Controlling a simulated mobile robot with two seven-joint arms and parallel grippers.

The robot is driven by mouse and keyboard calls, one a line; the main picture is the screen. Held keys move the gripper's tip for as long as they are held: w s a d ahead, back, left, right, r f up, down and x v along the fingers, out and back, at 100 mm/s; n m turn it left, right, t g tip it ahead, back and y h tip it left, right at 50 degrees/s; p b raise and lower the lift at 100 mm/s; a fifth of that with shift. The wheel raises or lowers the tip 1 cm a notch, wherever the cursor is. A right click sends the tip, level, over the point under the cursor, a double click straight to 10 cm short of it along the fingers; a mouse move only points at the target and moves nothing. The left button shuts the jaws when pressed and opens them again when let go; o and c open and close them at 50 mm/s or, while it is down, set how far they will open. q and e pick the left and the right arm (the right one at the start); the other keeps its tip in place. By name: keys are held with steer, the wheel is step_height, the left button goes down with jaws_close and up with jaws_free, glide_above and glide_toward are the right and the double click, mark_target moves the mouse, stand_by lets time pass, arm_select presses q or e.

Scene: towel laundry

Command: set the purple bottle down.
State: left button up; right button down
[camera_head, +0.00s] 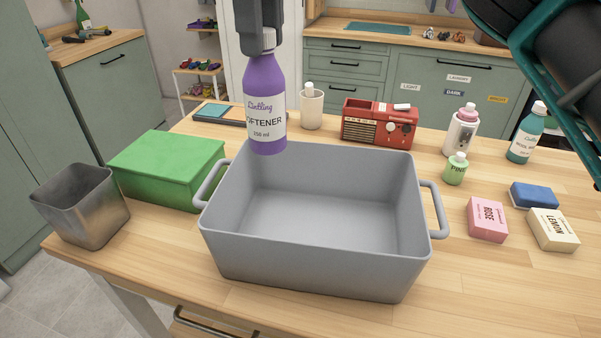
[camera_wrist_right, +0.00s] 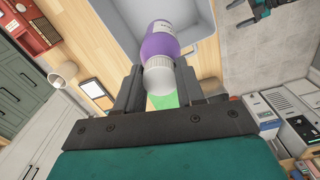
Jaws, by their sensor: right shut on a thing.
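The purple bottle (camera_head: 265,88) is a softener bottle with a white label and a pale cap. It hangs upright, with its base in front of the grey tub's back-left rim in the head view. My right gripper (camera_head: 268,42) comes down from above and is shut on it near the cap. In the right wrist view the bottle (camera_wrist_right: 160,42) sits between the two dark fingers, its white cap toward the camera. The grey tub (camera_head: 310,270) is empty and stands on the wooden table (camera_head: 500,290). My left gripper is not in view.
A green box (camera_head: 165,168) and a metal bin (camera_head: 82,205) stand left of the tub. Behind are a white cup (camera_head: 311,108) and red radio (camera_head: 378,125). Right are a pink-capped bottle (camera_head: 461,130), green bottle (camera_head: 525,135), small boxes and a sponge (camera_head: 533,196). The front right is clear.

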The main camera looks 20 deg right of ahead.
mark_target(266, 87)
step_height(266, 87, down, 15)
steer(key=shift+s, duration=0.1)
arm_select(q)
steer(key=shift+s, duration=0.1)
arm_select(e)
steer(key=shift+f, duration=2.4)
steer(key=c, duration=0.7)
jaws_free()
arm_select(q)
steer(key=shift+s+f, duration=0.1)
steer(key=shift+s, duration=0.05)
arm_select(e)
step_height(266, 87, up, 12)
steer(key=shift+r, duration=0.1)
steer(key=shift+s, duration=0.1)
